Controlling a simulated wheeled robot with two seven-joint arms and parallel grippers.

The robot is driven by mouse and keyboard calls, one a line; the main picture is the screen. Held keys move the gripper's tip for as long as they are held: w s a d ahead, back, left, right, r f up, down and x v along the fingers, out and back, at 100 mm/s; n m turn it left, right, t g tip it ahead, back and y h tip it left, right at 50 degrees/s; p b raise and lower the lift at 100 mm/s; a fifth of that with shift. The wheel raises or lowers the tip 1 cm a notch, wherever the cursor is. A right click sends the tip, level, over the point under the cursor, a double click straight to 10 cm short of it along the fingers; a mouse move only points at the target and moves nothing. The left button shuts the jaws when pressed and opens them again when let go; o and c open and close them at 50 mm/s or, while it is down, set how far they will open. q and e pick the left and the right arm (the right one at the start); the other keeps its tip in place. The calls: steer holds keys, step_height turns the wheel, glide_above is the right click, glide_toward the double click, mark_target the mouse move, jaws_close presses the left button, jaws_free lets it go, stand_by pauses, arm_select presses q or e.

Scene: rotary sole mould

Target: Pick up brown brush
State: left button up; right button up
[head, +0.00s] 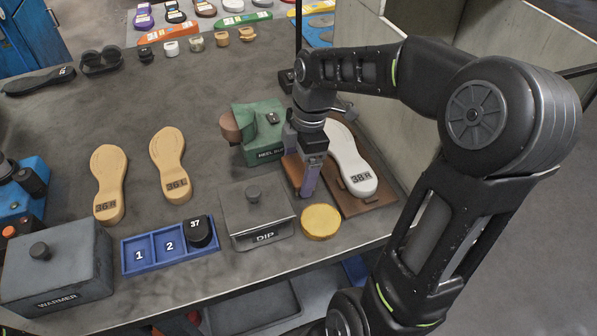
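My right gripper (305,150) points down at the right of the bench, between the green heel block and the white sole. A narrow brown piece (292,174), which may be the brown brush, shows right at its fingers. A purple-grey strip (309,182) hangs beside it, below the dark finger. The fingers and wrist hide the upper part of these pieces, so I cannot tell whether the fingers are closed on them. My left gripper is not in view.
The green heel block (262,122) stands close left, and a white sole (349,165) lies on a brown board (361,205) close right. The grey DIP box (258,222) and a yellow round pad (320,222) are in front.

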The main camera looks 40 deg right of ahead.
mark_target(298, 168)
steer(key=c, duration=0.8)
step_height(298, 168, up, 10)
steer(key=shift+r, duration=0.1)
stand_by(0.6)
